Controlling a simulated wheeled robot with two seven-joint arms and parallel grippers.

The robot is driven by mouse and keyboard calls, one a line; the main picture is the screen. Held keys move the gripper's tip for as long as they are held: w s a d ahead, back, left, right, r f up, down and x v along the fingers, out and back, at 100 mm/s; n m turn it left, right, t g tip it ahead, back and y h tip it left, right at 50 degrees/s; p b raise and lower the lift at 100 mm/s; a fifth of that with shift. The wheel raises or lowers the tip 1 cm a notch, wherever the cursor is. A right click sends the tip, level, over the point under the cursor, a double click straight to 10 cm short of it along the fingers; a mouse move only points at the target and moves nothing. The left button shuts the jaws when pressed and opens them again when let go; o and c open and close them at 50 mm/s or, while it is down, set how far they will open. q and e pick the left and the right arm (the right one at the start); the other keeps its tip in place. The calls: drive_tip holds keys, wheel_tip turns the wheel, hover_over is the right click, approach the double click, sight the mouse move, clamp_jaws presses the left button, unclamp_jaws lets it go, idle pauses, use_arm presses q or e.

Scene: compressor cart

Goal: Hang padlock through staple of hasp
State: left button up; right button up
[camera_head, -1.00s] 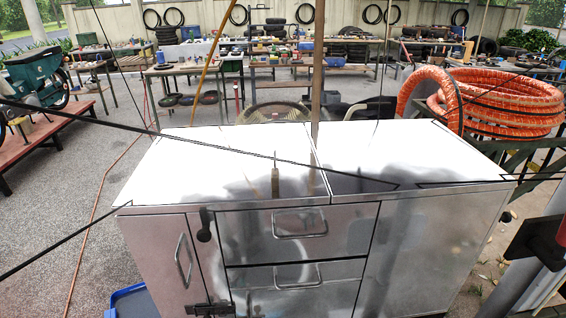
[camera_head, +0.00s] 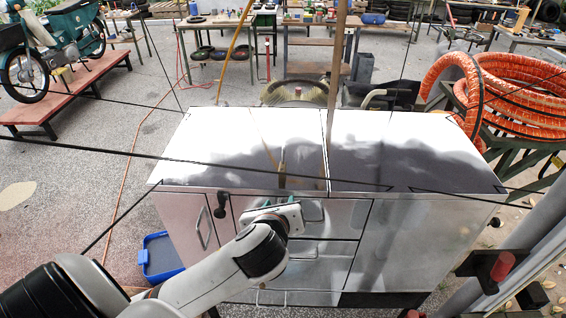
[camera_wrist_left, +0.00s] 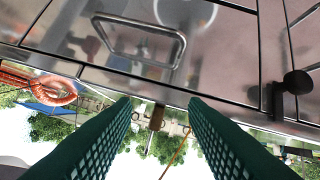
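I cannot make out the padlock or the hasp with its staple in either view now. The metal cart (camera_head: 425,235) stands in front of me. A black knob-like fitting (camera_head: 221,205) is on its front, left of the drawers; it also shows in the left wrist view (camera_wrist_left: 290,85). My left gripper (camera_head: 280,214) is in front of the upper drawer, below the top's front edge. In the left wrist view its two green fingers (camera_wrist_left: 160,105) are apart with nothing held between them. A brown-handled tool on the cart top shows beyond them (camera_wrist_left: 157,117). My right gripper is not in view.
The drawer handle (camera_wrist_left: 140,42) is close to the left gripper. A blue tray (camera_head: 160,256) lies on the floor at the left. Orange hose coils (camera_head: 520,95) are at the right. A grey post (camera_head: 515,250) rises at the front right. Dark cables cross the view.

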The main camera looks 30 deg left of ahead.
sight(282, 170)
use_arm(q)
wheel_tip(282, 170, up, 4)
drive_tip(key=r+m+t, duration=0.1)
drive_tip(key=m, duration=0.2)
drive_tip(key=shift+y, duration=0.3)
drive_tip(key=x, duration=0.2)
drive_tip(key=p+x, duration=0.1)
drive_tip(key=x, duration=0.2)
drive_tip(key=p+x, duration=0.1)
drive_tip(key=x, duration=0.1)
drive_tip(key=shift+a+f, duration=0.1)
drive_tip(key=shift+a, duration=0.3)
drive_tip(key=p+x, duration=0.2)
drive_tip(key=x, duration=0.2)
drive_tip(key=shift+w+a, duration=0.2)
drive_tip(key=shift+w, duration=0.05)
drive_tip(key=shift+w+a+f, duration=0.1)
drive_tip(key=shift+w+f, duration=0.1)
drive_tip(key=shift+f, duration=0.05)
clamp_jaws()
